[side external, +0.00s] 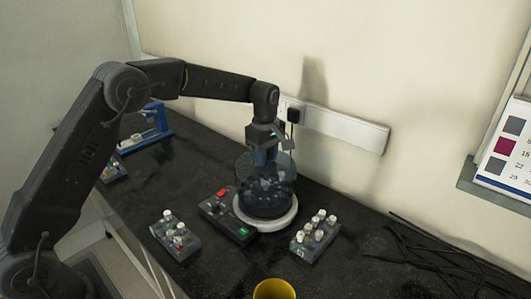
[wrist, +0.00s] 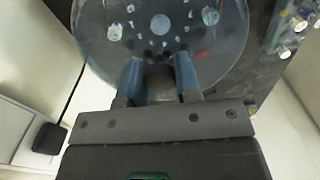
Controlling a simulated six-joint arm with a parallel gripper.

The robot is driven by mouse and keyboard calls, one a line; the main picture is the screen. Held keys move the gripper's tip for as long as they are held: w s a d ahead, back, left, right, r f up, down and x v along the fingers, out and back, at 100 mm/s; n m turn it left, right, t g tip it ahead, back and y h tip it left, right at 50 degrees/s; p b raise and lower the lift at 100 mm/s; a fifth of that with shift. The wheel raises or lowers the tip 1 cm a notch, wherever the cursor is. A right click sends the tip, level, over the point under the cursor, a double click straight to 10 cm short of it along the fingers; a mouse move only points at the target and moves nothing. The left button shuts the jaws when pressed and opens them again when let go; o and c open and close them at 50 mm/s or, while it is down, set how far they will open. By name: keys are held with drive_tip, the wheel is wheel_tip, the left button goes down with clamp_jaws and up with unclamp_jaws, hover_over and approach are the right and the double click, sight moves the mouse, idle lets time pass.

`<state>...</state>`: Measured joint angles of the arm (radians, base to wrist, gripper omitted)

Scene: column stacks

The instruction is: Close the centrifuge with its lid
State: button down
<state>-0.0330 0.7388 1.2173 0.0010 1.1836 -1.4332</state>
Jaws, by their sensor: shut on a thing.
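The centrifuge (side external: 266,222) is a dark round drum on a pale ring base, on the black bench in the side view. My gripper (side external: 262,158) points down over it. Its blue fingers show in the wrist view (wrist: 160,66), shut on the clear round lid (wrist: 100,45). In the side view the lid (side external: 245,168) is a smoky see-through disc at the drum's top. Through it the wrist view shows a ring of tube tops around a grey hub. The grasped part is hidden between the fingers. I cannot tell whether the lid touches the rim.
A control box (side external: 228,216) with red and green buttons adjoins the drum at left. Racks of white-capped vials stand front left (side external: 175,236) and right (side external: 315,237). A yellow cup (side external: 274,289) is in front. Black cables (side external: 430,255) lie at right. A wall power strip (side external: 340,128) is behind.

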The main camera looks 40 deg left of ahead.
drive_tip(key=shift+f, duration=2.75)
drive_tip(key=shift+f, duration=0.1)
drive_tip(key=shift+c, duration=1.3)
unclamp_jaws()
drive_tip(key=shift+r, duration=3.05)
